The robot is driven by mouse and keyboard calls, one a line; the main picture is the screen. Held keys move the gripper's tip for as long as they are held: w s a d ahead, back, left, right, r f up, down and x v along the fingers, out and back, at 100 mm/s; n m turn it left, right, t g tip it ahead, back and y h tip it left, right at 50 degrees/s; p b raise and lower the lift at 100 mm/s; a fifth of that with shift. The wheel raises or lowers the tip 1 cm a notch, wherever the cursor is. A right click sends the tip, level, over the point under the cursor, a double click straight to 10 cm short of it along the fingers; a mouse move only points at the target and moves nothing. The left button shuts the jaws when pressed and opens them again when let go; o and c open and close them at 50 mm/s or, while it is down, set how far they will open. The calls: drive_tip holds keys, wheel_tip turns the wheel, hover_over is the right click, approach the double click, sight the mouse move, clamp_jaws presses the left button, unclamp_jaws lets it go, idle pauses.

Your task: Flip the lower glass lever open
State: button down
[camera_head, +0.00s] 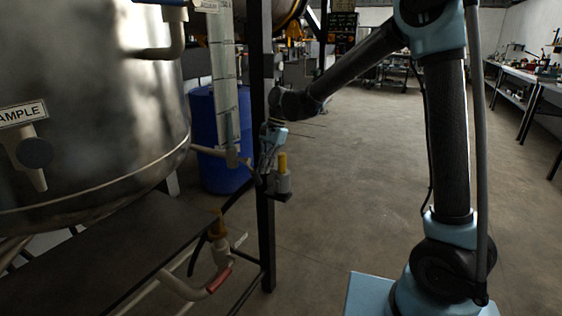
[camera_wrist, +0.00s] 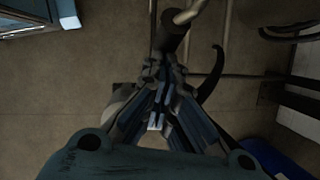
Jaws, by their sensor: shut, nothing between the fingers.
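The sight glass (camera_head: 225,90) stands upright beside the steel tank in the head view. Its lower fitting (camera_head: 232,158) joins a pale pipe from the tank. My gripper (camera_head: 262,176) is just right of this fitting, pointing down, with its fingers shut and empty. The shut fingers (camera_wrist: 165,68) also show in the wrist view, below a dark cylinder (camera_wrist: 171,38) on a pipe. I cannot make out the lower glass lever clearly; my gripper covers part of this area. Whether I touch it cannot be told.
A grey block with a yellow top (camera_head: 282,178) is close right of my gripper. A dark frame post (camera_head: 265,235) stands close by. A blue barrel (camera_head: 212,175) is behind.

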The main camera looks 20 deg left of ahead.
sight(253, 172)
drive_tip(key=shift+s+a+f, duration=0.15)
drive_tip(key=shift+s+f, duration=1.05)
drive_tip(key=shift+f, duration=0.15)
drive_tip(key=w+d+r+n+y, duration=0.1)
drive_tip(key=d+r+n+y, duration=0.1)
drive_tip(key=r+n, duration=0.5)
drive_tip(key=w+d+r+n+y, duration=0.1)
drive_tip(key=d+r+n+y, duration=0.15)
drive_tip(key=n, duration=0.95)
drive_tip(key=shift+h, duration=0.25)
drive_tip(key=x, duration=0.9)
drive_tip(key=shift+a+f, duration=0.15)
drive_tip(key=shift+a, duration=0.15)
